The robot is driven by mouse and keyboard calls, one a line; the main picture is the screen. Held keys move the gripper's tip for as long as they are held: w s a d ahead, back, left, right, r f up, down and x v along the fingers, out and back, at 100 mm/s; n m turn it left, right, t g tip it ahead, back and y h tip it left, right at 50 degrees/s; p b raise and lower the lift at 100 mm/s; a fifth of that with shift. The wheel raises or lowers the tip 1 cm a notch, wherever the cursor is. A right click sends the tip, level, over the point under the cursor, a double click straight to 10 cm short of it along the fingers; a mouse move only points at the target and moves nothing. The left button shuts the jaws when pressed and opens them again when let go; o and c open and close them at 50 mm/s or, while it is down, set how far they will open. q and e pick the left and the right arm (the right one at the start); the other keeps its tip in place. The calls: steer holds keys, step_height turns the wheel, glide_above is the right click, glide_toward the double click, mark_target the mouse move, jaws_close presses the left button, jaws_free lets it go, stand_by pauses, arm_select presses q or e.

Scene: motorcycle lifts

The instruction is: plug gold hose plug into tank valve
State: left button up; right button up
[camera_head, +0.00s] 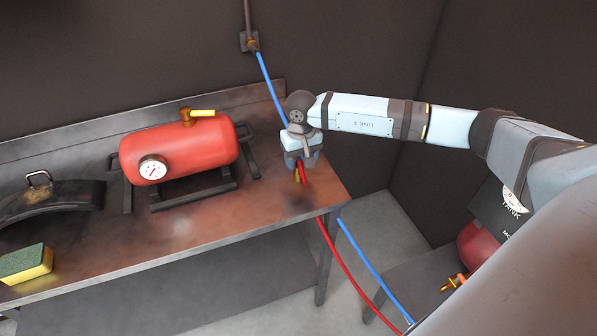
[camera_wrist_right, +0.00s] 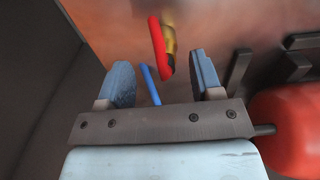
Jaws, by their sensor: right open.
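The gold hose plug (camera_head: 297,177) sits on the end of a red hose (camera_head: 333,252) at the right end of the workbench. My right gripper (camera_head: 301,165) points down just above it. In the right wrist view the gold plug (camera_wrist_right: 170,42) and red hose (camera_wrist_right: 157,45) show beyond the open fingertips (camera_wrist_right: 163,68), with nothing held between them. The red tank (camera_head: 180,148) lies on a dark stand on the bench, left of my gripper. Its gold valve (camera_head: 198,114) sticks up from the top and points right. My left gripper is out of view.
A blue hose (camera_head: 268,85) hangs from a wall fitting behind my gripper and also shows in the wrist view (camera_wrist_right: 150,86). A sponge (camera_head: 26,263) and a dark curved part (camera_head: 52,203) lie at the bench's left. The bench front is clear.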

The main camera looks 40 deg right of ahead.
mark_target(299, 171)
steer(key=shift+w+a+f+p, duration=0.15)
steer(key=shift+f+p, duration=0.2)
steer(key=shift+f, duration=1)
steer(key=shift+w+a+f+p, duration=0.15)
steer(key=shift+f+p, duration=0.15)
steer(key=shift+f, duration=1)
steer(key=shift+c, duration=0.4)
steer(key=shift+d, duration=0.1)
steer(key=c, duration=0.9)
